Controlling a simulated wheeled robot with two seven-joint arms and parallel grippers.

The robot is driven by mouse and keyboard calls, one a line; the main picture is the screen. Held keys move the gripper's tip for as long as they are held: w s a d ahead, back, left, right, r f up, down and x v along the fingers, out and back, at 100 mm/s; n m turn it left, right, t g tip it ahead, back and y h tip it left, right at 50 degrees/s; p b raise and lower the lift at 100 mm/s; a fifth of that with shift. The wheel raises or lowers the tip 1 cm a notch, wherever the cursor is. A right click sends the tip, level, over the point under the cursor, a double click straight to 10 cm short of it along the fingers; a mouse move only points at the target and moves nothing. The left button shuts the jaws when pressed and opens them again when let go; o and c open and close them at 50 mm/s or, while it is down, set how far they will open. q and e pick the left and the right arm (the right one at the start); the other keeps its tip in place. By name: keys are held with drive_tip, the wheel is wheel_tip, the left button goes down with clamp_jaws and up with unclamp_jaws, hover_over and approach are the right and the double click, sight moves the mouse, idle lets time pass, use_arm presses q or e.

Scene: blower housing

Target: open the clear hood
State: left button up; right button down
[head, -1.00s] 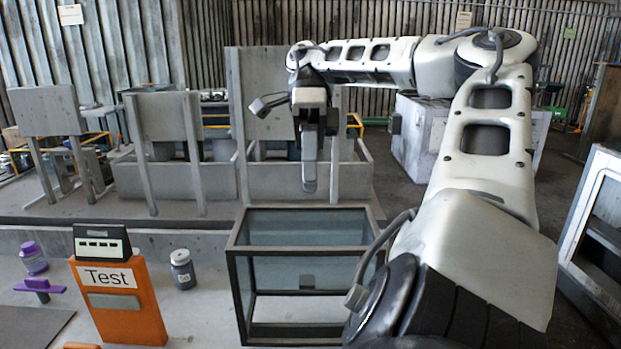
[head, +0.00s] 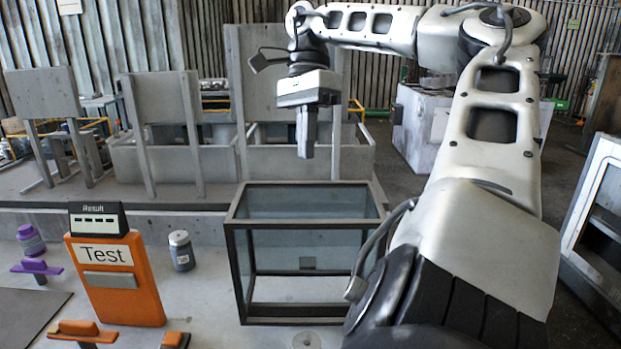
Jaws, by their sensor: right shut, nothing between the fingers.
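The clear hood (head: 305,250) is a glass box with a dark frame on the bench, in the middle of the head view. My left gripper is out of view.
An orange Test stand (head: 118,295) with a Result box (head: 98,219) on top stands left of the hood. A grey-lidded jar (head: 181,251) stands between them. Grey panels (head: 165,100) stand behind.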

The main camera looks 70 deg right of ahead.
drive_tip(key=w+d+n+t+h+b, duration=0.25)
drive_tip(key=w+d+n+h, duration=0.2)
drive_tip(key=d+n, duration=0.6)
wheel_tip(320, 180, down, 10)
drive_tip(key=d+b, duration=0.2)
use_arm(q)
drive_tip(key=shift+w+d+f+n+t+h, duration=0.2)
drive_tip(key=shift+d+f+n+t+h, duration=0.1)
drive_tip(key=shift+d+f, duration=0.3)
use_arm(e)
drive_tip(key=shift+g+h, duration=0.25)
drive_tip(key=shift+h, duration=0.2)
drive_tip(key=a, duration=0.1)
drive_tip(key=s+a, duration=0.1)
drive_tip(key=a, duration=0.2)
drive_tip(key=shift+s+r, duration=0.4)
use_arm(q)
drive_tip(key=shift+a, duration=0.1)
use_arm(e)
drive_tip(key=shift+a, duration=0.15)
